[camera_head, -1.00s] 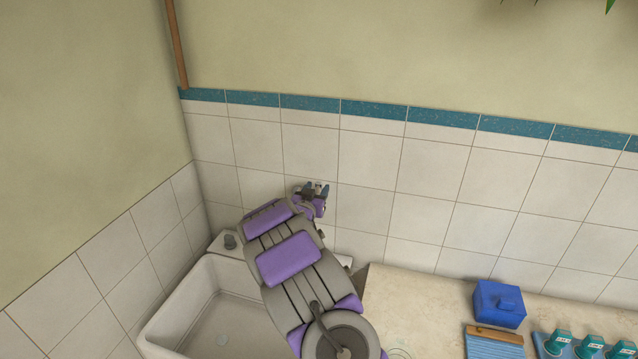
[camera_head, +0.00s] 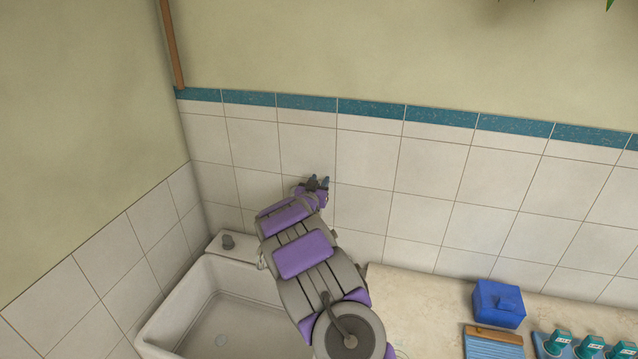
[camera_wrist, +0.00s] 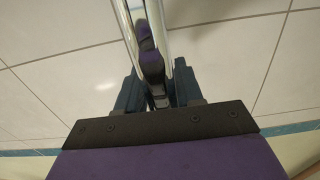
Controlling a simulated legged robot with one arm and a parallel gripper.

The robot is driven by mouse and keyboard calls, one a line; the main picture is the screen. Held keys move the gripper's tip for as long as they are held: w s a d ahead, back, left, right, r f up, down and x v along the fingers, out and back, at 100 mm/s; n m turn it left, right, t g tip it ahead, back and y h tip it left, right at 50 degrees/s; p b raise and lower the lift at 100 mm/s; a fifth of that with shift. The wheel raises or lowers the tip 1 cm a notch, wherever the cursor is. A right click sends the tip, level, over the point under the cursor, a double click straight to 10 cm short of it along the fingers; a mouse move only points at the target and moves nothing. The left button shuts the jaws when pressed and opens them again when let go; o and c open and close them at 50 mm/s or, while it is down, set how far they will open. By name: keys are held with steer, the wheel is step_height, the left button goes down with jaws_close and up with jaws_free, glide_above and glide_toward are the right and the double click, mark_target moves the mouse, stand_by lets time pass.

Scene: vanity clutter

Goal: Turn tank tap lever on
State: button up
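My gripper (camera_head: 318,184) is by the tiled wall above the back of the white basin (camera_head: 172,310) in the head view. In the wrist view my gripper (camera_wrist: 159,88) shows two dark blue fingers spread apart. A shiny chrome bar (camera_wrist: 127,20), with dark purple reflections along it, runs from the top edge down to the gap between the fingers. I cannot tell whether it is the tap lever or whether the fingers touch it. My arm hides much of the basin's back right side, and no tap lever shows clearly in the head view.
A grey knob (camera_head: 228,242) stands on the basin's back left ledge. A beige counter (camera_head: 420,300) lies to the right, with a blue box (camera_head: 499,303), a blue striped item (camera_head: 493,343) and several teal bottles (camera_head: 557,341). Tiled walls (camera_head: 430,165) close off the back and left.

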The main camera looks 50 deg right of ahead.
steer(key=shift+a+r, duration=0.1)
steer(key=shift+a, duration=0.1)
steer(key=shift+c, duration=1.4)
steer(key=shift+a+r, duration=0.2)
steer(key=shift+a, duration=0.05)
jaws_close()
steer(key=shift+s+a+f+t+h+b, duration=0.25)
steer(key=shift+a+h+b, duration=0.3)
steer(key=shift+b, duration=0.4)
steer(key=shift+s+a+r+t+h+b, duration=0.15)
steer(key=shift+s+a+t+h+b, duration=0.15)
steer(key=shift+a+h+b, duration=0.2)
steer(key=shift+s+a+r+t+h+b, duration=0.1)
steer(key=shift+s+a+t+h+b, duration=0.2)
steer(key=shift+h, duration=0.25)
steer(key=shift+w, duration=0.1)
